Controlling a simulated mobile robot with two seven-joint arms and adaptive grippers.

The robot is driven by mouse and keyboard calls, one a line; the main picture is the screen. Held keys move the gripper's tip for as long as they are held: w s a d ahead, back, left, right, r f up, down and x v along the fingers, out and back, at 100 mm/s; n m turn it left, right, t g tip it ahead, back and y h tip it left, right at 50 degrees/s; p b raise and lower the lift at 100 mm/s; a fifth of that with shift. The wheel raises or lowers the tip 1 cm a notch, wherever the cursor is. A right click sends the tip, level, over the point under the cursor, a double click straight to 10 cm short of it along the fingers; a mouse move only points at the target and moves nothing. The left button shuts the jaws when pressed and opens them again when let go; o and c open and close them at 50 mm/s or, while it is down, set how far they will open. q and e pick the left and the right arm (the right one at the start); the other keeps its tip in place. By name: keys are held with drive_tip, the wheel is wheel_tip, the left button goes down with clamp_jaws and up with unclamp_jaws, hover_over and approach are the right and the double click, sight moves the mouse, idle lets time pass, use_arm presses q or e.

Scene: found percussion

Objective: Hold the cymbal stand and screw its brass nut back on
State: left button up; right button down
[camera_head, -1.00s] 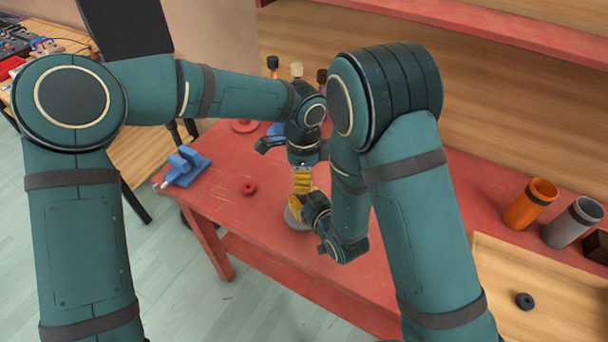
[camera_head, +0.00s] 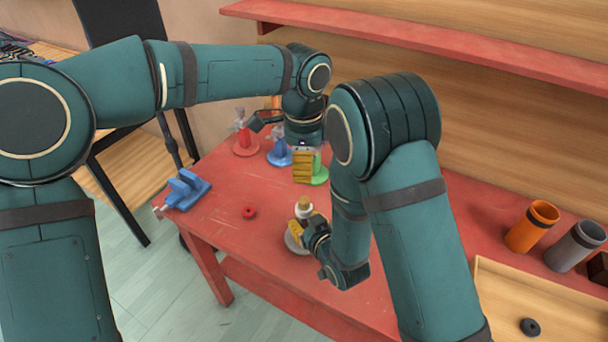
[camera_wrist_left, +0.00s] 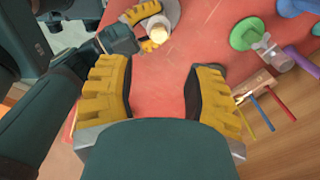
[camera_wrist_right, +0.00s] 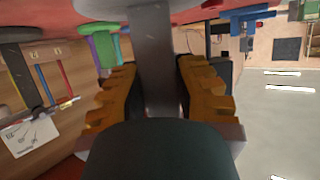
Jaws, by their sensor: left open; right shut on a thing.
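The cymbal stand (camera_head: 294,241) stands upright on the red table, with a grey round base and a post. A brass-coloured nut (camera_head: 304,202) sits at the top of the post above a pale part. How far it is threaded cannot be seen. My right gripper (camera_head: 306,234) is shut on the grey post (camera_wrist_right: 155,60), low beneath the nut. My left gripper (camera_head: 304,180) is open and empty, above and behind the stand. In the left wrist view the nut (camera_wrist_left: 158,34) lies beyond the open fingers, apart from them.
Red (camera_head: 245,140), blue (camera_head: 279,154) and green (camera_head: 320,173) based stands are at the back. A blue clamp (camera_head: 184,188) and red ring (camera_head: 249,212) lie left. Orange (camera_head: 531,228) and grey (camera_head: 574,246) cups and a wooden tray (camera_head: 490,285) with a black ring (camera_head: 530,326) are right.

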use_arm(q)
drive_tip(key=shift+r, duration=0.25)
idle(0.3)
drive_tip(key=s+a+f+n+h, duration=0.1)
drive_tip(key=a+f+n, duration=0.3)
drive_tip(key=f, duration=0.4)
drive_tip(key=s+a+f+n+h, duration=0.2)
drive_tip(key=a+f+n, duration=0.3)
drive_tip(key=f, duration=0.3)
drive_tip(key=s+a+f+n+h, duration=0.1)
drive_tip(key=a+f+n, duration=0.3)
drive_tip(key=f, duration=0.4)
drive_tip(key=shift+s+a+f+n+t, duration=0.15)
drive_tip(key=shift+s+f+n+t, duration=0.05)
drive_tip(key=shift+f+n+t, duration=0.25)
drive_tip(key=s+f+n, duration=0.7)
drive_tip(key=s+f, duration=0.1)
drive_tip(key=s, duration=0.4)
drive_tip(key=shift+a+f+t, duration=0.2)
drive_tip(key=shift+a+t, duration=0.15)
drive_tip(key=shift+t, duration=0.1)
drive_tip(key=shift+n, duration=0.25)
